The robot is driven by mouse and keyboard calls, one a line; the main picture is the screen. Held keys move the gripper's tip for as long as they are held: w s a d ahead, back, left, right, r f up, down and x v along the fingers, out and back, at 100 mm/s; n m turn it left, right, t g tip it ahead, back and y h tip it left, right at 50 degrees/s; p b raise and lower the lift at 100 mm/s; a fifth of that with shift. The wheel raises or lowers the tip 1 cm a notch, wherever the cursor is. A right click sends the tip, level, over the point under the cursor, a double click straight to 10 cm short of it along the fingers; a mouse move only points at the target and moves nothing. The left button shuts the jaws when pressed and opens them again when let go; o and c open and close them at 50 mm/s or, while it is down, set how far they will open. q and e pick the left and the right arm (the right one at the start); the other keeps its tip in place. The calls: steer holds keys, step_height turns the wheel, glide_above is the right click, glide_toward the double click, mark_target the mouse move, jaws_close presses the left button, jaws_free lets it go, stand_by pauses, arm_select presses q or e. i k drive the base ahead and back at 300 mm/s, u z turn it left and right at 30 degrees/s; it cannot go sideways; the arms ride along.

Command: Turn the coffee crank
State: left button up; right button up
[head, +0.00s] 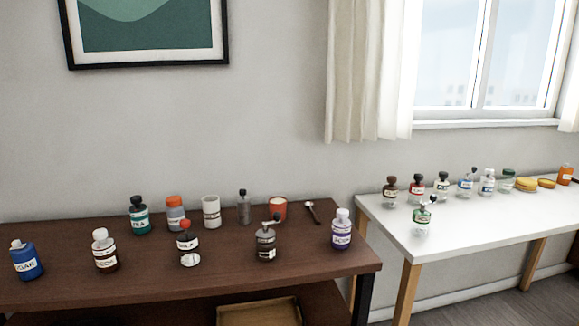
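A dark brown, jar-shaped grinder (266,244) with a pale label stands near the front of the brown table, right of its middle. On its top is a grey crank (271,222) with a dark knob at its upper right end. The label is too small to read, so I cannot tell for sure that it is the coffee one. A clear and green jar (422,217) with a similar knobbed top stands on the white table. Neither of my grippers is in view.
The brown table (60,291) also holds a blue jar (26,263), a brown jar (104,254), a red-topped jar (187,247), a purple jar (341,234), a red cup (278,208) and a spoon (312,211). Several jars line the white table (470,225).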

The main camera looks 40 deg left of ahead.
mark_target(277, 215)
steer(key=u, duration=0.8)
steer(key=i, duration=0.9)
steer(key=u, duration=0.9)
